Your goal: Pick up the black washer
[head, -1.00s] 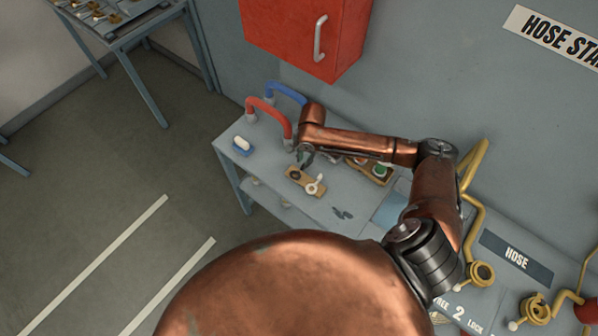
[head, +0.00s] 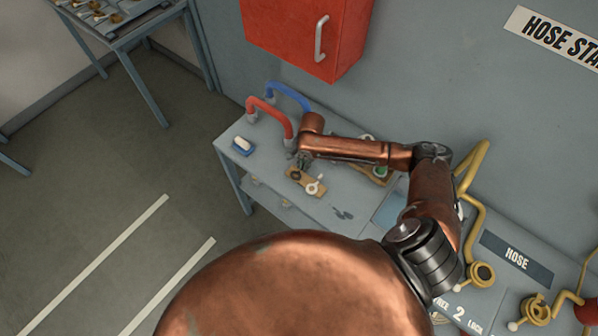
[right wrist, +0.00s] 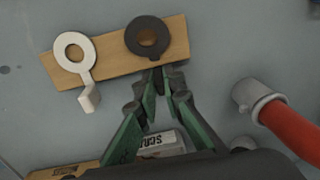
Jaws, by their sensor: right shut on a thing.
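The black washer (right wrist: 147,36) is a dark ring with a short tab, lying over a peg on a wooden board (right wrist: 112,60) in the right wrist view. In the head view the board (head: 316,191) is on the bench and the washer (head: 295,175) is small at its left end. My right gripper (right wrist: 163,72) has its green-sided fingers shut on the washer's tab, at the near edge of the board. In the head view the right gripper (head: 302,162) is partly hidden under its arm. My left gripper is not in view.
A white washer (right wrist: 74,53) with a tab lies on the board's other end. A red curved hose (head: 271,115) and a blue one (head: 288,93) rise from the bench behind. A red cabinet (head: 300,38) hangs above.

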